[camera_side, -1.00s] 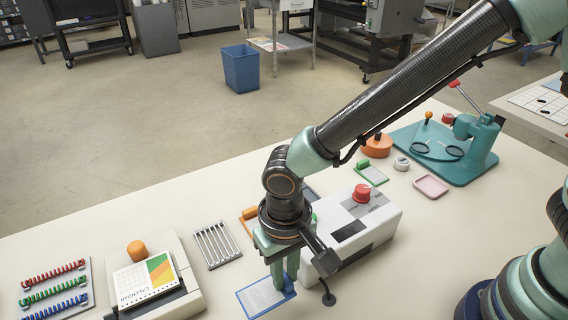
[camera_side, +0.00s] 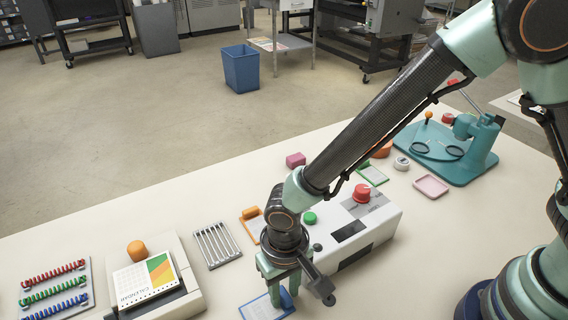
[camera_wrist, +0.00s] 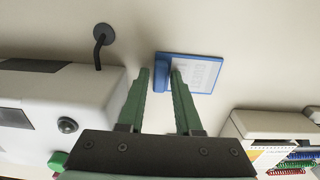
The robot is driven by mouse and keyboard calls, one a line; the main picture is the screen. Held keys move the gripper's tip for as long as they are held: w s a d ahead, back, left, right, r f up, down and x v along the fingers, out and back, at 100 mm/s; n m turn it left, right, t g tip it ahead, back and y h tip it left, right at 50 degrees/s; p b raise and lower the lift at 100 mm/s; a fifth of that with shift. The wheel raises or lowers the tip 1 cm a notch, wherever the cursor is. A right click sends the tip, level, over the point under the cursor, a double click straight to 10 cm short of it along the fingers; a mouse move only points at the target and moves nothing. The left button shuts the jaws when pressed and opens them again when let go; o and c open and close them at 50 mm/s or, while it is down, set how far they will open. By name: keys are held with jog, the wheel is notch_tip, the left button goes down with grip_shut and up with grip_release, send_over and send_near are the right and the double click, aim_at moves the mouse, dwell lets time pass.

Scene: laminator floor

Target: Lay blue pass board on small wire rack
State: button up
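The blue pass board (camera_side: 262,308) is a flat white card with a blue border and a blue grip block; it lies near the lower edge of the side view, partly cut off. It also shows in the wrist view (camera_wrist: 203,73). I cannot tell whether the board touches the table. The small wire rack (camera_side: 216,244) is empty, behind and left of my gripper.
A white laminator (camera_side: 355,232) with a red knob stands right of my gripper. An orange board (camera_side: 251,221) lies by the rack. A calendar machine (camera_side: 150,280) and coloured coils (camera_side: 55,285) are at left. A green board (camera_side: 372,175) and pink tray (camera_side: 431,186) lie farther right.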

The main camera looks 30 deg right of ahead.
aim_at(285, 294)
jog(key=shift+o, duration=0.3)
notch_tip(285, 294, up, 12)
jog(key=w+d+r+t, duration=0.1)
jog(key=d+r, duration=0.2)
jog(key=d, duration=0.4)
jog(key=w+d+r+t, duration=0.1)
jog(key=d+r, duration=0.3)
jog(key=d, duration=0.3)
jog(key=w+d+r+t+y, duration=0.1)
jog(key=w+d+r+t, duration=0.1)
jog(key=d+r, duration=0.2)
jog(key=d, duration=0.3)
jog(key=shift+d, duration=0.2)
jog(key=shift+o, duration=1.2)
jog(key=s+d+r+t+h, duration=0.1)
jog(key=s+d, duration=0.1)
jog(key=d, duration=0.4)
jog(key=shift+s+d+r+t, duration=0.2)
jog(key=shift+d+t, duration=0.1)
jog(key=shift+d, duration=0.05)
jog(key=o, duration=0.3)
jog(key=shift+d, duration=0.2)
jog(key=shift+o, duration=0.2)
jog(key=shift+a, duration=0.1)
